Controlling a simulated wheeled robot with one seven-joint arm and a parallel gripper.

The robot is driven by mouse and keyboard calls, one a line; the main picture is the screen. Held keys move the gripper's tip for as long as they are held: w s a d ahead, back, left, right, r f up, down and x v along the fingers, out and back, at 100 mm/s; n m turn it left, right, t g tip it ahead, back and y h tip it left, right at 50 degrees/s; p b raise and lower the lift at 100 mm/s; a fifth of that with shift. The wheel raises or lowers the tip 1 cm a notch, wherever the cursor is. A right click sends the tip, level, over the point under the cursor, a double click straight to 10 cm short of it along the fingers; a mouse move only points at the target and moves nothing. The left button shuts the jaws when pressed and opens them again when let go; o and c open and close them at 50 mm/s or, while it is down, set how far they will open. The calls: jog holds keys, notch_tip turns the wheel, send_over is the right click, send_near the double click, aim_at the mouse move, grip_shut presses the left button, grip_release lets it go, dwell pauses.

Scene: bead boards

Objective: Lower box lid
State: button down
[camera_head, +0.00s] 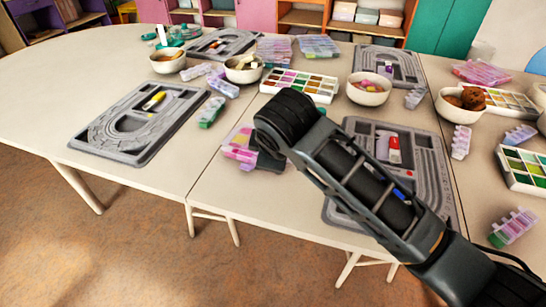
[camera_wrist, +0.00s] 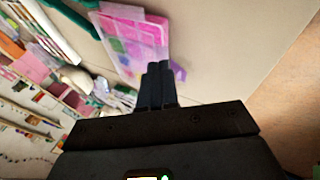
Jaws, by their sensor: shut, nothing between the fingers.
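A pink and purple translucent plastic box (camera_head: 240,146) stands near the front edge of the table, left of my arm. Its right part is hidden behind my wrist. In the wrist view, a pink see-through panel of this box (camera_wrist: 128,42) lies just beyond my fingers. I cannot tell how far its lid stands open. My gripper (camera_wrist: 158,66) is shut and empty, its fingertips in front of the box's near side in the picture. I cannot tell whether they touch it. In the head view my gripper is mostly hidden by my wrist.
Grey bead boards lie to the left (camera_head: 140,122) and under my arm (camera_head: 340,205). A white bead tray (camera_head: 299,84), bowls (camera_head: 368,89) and small lidded boxes stand behind and to the right. The table front left of the box is clear.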

jog(key=shift+s+f+t, duration=0.2)
jog(key=shift+f+t, duration=0.2)
jog(key=shift+f, duration=0.15)
jog(key=shift+s+a+f, duration=0.15)
jog(key=shift+f, duration=0.6)
